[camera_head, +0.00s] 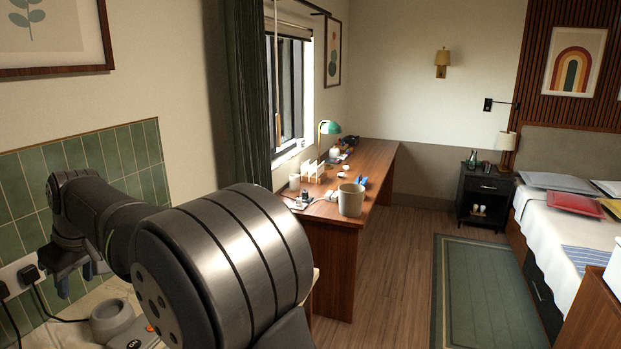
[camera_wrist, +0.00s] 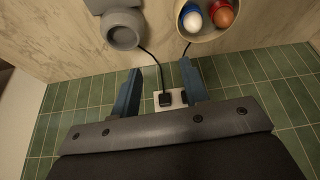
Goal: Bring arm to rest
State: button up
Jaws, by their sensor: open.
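My gripper (camera_wrist: 160,88) is open, with its two blue fingers apart and nothing between them. In the head view my gripper (camera_head: 76,282) hangs at the far left, close to the green-tiled wall and the socket. My arm stretches across the lower left of the head view, its large dark joint nearest the camera, and hides part of the counter behind it.
A grey appliance with a round cup (camera_head: 112,318) stands on the counter (camera_wrist: 65,45). A pale bowl (camera_wrist: 179,36) holds a blue-and-white and a red-brown object. A wall socket (camera_head: 17,276) has a plug and black cords. A cluttered desk (camera_head: 376,160) stands beyond.

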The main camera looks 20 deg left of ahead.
jog(key=s+a+f, duration=0.3)
jog(key=s+a, duration=0.2)
jog(key=s, duration=0.1)
jog(key=shift+s+a+f+n, duration=0.15)
jog(key=shift+s+n, duration=0.15)
jog(key=o, duration=1.3)
jog(key=s+d+f+m+y, duration=0.1)
jog(key=s+d+f+y, duration=0.15)
jog(key=d, duration=0.45)
jog(key=s+d+f+y, duration=0.2)
jog(key=s+d+y, duration=0.15)
jog(key=d, duration=0.35)
jog(key=s+d+f+m+y, duration=0.1)
jog(key=s+d+f+y, duration=0.15)
jog(key=d, duration=0.45)
jog(key=shift+t, duration=0.4)
jog(key=shift+s+a+r+x, duration=0.1)
jog(key=shift+r+x, duration=0.1)
jog(key=shift+x, duration=1.45)
jog(key=shift+s+a+r+x, duration=0.1)
jog(key=shift+r+x, duration=0.05)
jog(key=shift+x, duration=1.45)
jog(key=shift+s+a+r+x, duration=0.1)
jog(key=shift+s+r+x, duration=0.1)
jog(key=shift+x, duration=1.45)
jog(key=shift+d, duration=0.1)
